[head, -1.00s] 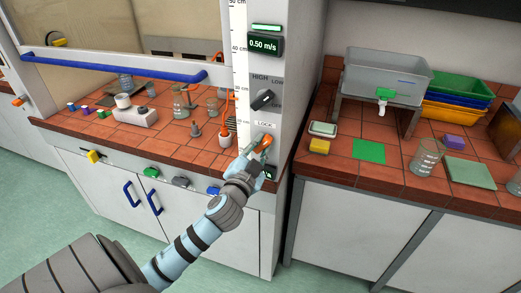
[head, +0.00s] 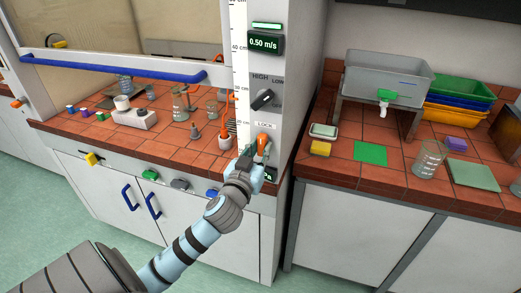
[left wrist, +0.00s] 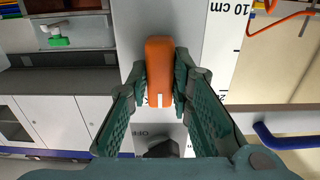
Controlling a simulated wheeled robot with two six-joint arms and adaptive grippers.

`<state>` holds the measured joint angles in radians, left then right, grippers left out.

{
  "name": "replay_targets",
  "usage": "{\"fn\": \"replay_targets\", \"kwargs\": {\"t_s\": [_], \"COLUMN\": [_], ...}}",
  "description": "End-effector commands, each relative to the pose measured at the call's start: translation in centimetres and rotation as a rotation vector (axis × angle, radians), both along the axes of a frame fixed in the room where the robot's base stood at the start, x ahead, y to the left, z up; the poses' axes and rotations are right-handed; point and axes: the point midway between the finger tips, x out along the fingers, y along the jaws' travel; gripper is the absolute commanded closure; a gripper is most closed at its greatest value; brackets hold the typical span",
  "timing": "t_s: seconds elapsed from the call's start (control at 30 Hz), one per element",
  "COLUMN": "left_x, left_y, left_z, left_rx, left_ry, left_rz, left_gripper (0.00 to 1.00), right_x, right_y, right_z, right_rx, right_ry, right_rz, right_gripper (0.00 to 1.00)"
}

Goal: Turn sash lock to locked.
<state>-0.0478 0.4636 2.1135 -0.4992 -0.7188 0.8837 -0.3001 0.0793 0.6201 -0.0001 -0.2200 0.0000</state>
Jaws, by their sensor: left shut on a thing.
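The orange sash lock lever (head: 262,144) is on the grey right-hand post of the fume hood, just below the LOCK label (head: 265,125). It looks nearly upright. My left gripper (head: 256,158) is at the lever from below and in front, hiding part of it. In the left wrist view, the lever (left wrist: 160,70) stands lengthwise between the two dark fingers, which are shut on its sides. A white mark shows near its lower end there. The right gripper is not in view.
A black HIGH/LOW dial (head: 263,99) sits above the lock, and a 0.50 m/s display (head: 264,44) above that. The glass sash with its blue handle bar (head: 120,71) is to the left. Glassware (head: 181,104) stands inside the hood. A beaker (head: 428,159) stands on the right bench.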

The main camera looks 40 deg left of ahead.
Motion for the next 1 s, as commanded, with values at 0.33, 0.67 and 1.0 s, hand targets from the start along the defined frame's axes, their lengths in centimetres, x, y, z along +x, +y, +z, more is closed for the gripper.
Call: {"fn": "replay_targets", "kwargs": {"t_s": [0.33, 0.67, 1.0], "left_x": [0.0, 0.0, -1.6], "left_y": [0.0, 0.0, -0.6], "left_z": [-0.2, -0.1, -0.1], "left_rx": [-0.015, -0.012, -0.01], "left_ry": [0.0, -0.001, 0.0], "left_rz": [0.001, 0.0, -0.002], "left_gripper": [1.0, 0.6, 0.6], "right_x": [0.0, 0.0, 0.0], "right_y": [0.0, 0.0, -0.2], "right_z": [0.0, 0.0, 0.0], "right_rx": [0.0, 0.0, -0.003], "right_ry": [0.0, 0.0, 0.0], "right_rz": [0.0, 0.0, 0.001], "right_gripper": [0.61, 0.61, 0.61]}}
